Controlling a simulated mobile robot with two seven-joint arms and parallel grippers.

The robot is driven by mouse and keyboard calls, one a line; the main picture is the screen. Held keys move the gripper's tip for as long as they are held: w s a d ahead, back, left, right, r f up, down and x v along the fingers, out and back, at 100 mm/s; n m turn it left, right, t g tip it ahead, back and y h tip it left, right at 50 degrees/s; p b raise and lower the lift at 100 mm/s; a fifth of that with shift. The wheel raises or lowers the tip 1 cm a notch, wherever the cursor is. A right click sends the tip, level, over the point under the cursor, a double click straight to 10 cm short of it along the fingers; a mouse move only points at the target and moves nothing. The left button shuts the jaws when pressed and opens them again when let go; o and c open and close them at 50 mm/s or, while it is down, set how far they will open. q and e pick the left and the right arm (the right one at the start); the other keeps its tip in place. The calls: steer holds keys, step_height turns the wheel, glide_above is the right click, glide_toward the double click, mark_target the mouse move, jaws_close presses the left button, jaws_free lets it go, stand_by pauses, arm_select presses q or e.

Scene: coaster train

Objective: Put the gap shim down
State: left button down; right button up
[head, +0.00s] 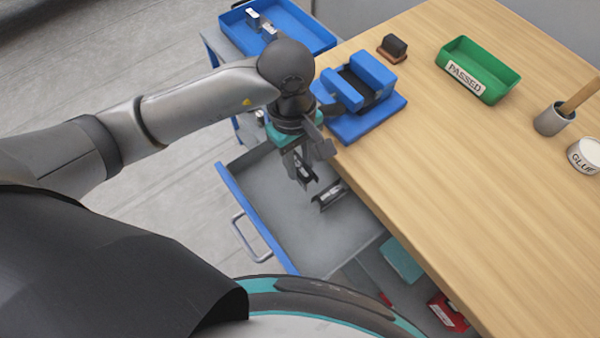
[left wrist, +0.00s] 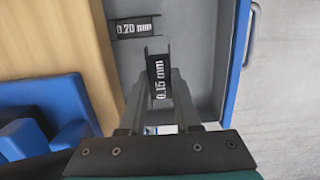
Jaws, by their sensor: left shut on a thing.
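My left gripper (head: 305,182) is shut on a dark gap shim marked 0.15 mm (left wrist: 157,75). It holds the shim over the open grey drawer (head: 262,185), which has a blue front. A second dark shim, marked 0.20 mm (left wrist: 136,27), lies in the drawer beside the table edge. It also shows in the head view (head: 331,197), just right of the gripper. The held shim looks apart from the second one. I cannot tell whether it touches the drawer floor. My right gripper is not in view.
A blue fixture (head: 365,123) stands at the table's left edge, close to my left gripper. A green PASSED tray (head: 487,91), a glue jar (head: 585,155) and a grey cup (head: 551,121) are farther right. A blue tray (head: 235,37) holds metal parts. The near part of the drawer is bare.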

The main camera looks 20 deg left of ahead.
mark_target(300, 173)
arm_select(q)
steer(key=shift+f+b, duration=0.4)
steer(key=shift+f, duration=2.05)
steer(key=shift+f, duration=0.2)
steer(key=c, duration=0.6)
jaws_free()
steer(key=shift+r, duration=0.2)
steer(key=shift+r, duration=0.35)
steer(key=r, duration=0.3)
steer(key=r+p, duration=0.1)
steer(key=r, duration=0.3)
steer(key=w+a+r, duration=0.1)
steer(key=r, duration=0.3)
steer(key=shift+r+p, duration=0.15)
steer(key=shift+p, duration=0.15)
